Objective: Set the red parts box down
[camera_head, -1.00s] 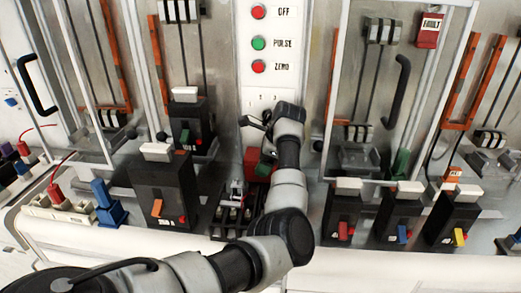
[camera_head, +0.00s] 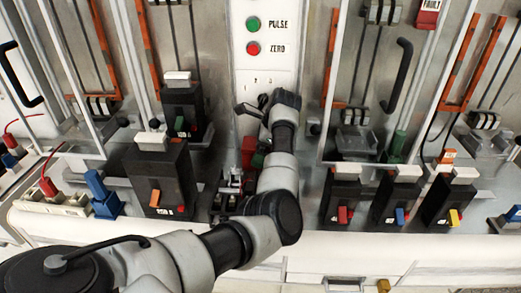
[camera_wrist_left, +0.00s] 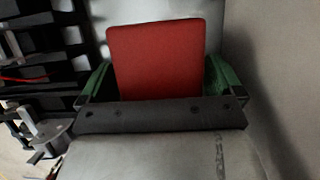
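The red parts box (camera_head: 248,146) shows partly in the head view, low in front of the white button panel and mostly hidden by my left arm. In the left wrist view the red box (camera_wrist_left: 157,60) fills the middle, upright between the two green fingers of my left gripper (camera_wrist_left: 158,75). The fingers meet its left and right sides, so the gripper looks shut on it. In the head view one green finger (camera_head: 258,160) shows beside the box. The underside of the box is hidden, so I cannot tell whether it touches a surface. My right gripper is out of view.
A black breaker with an orange lever (camera_head: 158,178) stands left of my arm. A small black terminal device (camera_head: 231,187) sits close by the box. Several black breakers (camera_head: 396,196) stand to the right. The white panel (camera_head: 266,80) rises behind.

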